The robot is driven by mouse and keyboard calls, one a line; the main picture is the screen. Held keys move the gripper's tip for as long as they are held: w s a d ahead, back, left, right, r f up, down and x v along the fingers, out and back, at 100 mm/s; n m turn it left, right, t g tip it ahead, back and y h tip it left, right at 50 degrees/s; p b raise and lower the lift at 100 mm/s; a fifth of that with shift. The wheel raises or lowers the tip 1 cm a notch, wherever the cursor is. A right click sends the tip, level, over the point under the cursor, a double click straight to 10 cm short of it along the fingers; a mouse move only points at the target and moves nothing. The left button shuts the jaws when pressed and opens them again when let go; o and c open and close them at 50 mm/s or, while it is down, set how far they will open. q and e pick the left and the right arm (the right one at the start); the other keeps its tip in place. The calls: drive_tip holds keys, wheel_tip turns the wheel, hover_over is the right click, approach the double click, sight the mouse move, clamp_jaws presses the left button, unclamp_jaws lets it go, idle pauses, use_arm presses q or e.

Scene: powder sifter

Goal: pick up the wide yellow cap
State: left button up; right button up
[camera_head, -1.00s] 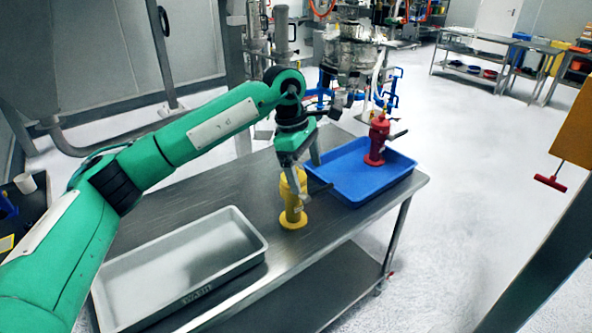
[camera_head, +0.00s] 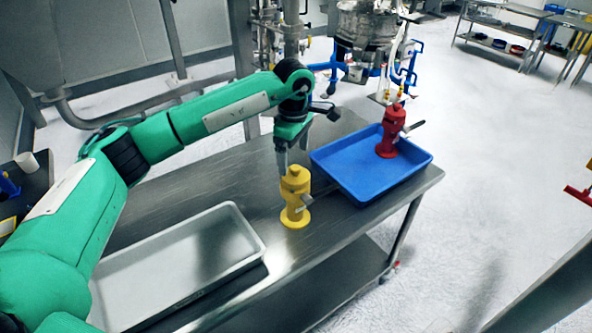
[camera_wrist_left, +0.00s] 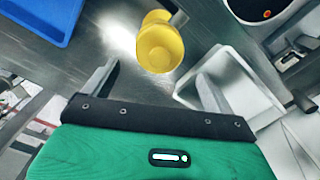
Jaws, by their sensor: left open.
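My left gripper (camera_head: 294,160) is just behind and above the yellow object in the head view, pointing down. In the wrist view the left gripper's fingers (camera_wrist_left: 155,85) are spread wide with nothing between them. My right gripper is not in view.
A blue tray (camera_head: 340,187) holding a red object (camera_head: 390,131) with a handle lies right of the yellow one. A grey tray (camera_head: 243,226) lies at the front left. The steel table (camera_head: 180,203) is bare around the yellow object.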

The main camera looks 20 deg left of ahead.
sight(294, 167)
use_arm(q)
drive_tip(key=shift+f+p, duration=0.8)
drive_tip(key=shift+p, duration=0.1)
wheel_tip(294, 167, down, 3)
drive_tip(key=shift+w+f+p, duration=0.1)
drive_tip(key=shift+f+p, duration=0.05)
drive_tip(key=shift+p, duration=0.6)
drive_tip(key=shift+f, duration=0.2)
drive_tip(key=c, duration=0.8)
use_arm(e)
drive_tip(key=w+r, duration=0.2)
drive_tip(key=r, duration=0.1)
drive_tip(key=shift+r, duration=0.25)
